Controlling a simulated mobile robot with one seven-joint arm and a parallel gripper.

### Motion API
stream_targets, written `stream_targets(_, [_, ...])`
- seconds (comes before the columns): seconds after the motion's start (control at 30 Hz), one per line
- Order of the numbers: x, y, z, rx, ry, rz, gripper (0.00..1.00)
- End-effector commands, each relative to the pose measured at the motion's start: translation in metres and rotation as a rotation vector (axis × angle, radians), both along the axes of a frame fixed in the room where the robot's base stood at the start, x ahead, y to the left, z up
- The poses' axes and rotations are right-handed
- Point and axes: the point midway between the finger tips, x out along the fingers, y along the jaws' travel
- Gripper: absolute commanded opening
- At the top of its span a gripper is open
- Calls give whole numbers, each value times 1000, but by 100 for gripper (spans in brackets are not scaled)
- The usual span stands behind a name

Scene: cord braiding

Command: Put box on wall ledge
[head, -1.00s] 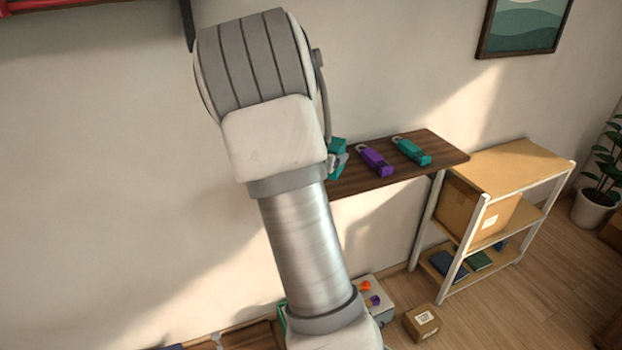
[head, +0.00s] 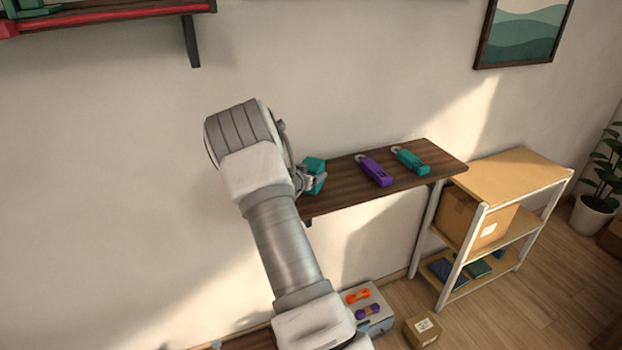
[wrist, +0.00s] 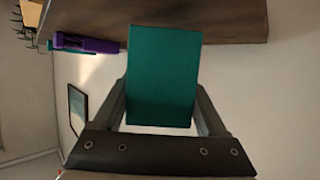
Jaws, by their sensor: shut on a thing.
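The teal box (head: 314,172) is at the left end of the dark wooden wall ledge (head: 345,195) in the head view. My gripper (head: 308,181) is shut on it from the left. In the wrist view the box (wrist: 162,78) sits between the two fingers of my gripper (wrist: 162,115), and the ledge (wrist: 225,18) runs along the top, partly hidden behind the box. I cannot tell whether the box touches the ledge.
A purple tagged object (head: 375,171) and a teal one (head: 411,160) lie farther right on the ledge. A red-edged shelf (head: 110,15) hangs upper left. A wooden rack (head: 515,175) stands right of the ledge. A small carton (head: 422,330) is on the floor.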

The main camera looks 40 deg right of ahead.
Motion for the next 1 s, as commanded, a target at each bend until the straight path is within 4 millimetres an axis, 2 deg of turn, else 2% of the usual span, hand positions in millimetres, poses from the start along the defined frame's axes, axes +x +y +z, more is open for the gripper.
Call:
stream_targets(0.1, [0,0,-16,0,2,0,5])
stream_targets(0.47, [0,0,-23,0,-1,0,5])
stream_targets(0.5, [0,0,-24,0,0,0,77])
stream_targets(0.6, [0,0,-22,0,0,0,95])
stream_targets(0.63, [0,0,-22,0,0,0,100])
stream_targets(1.0, [-1,2,-18,1,0,1,100])
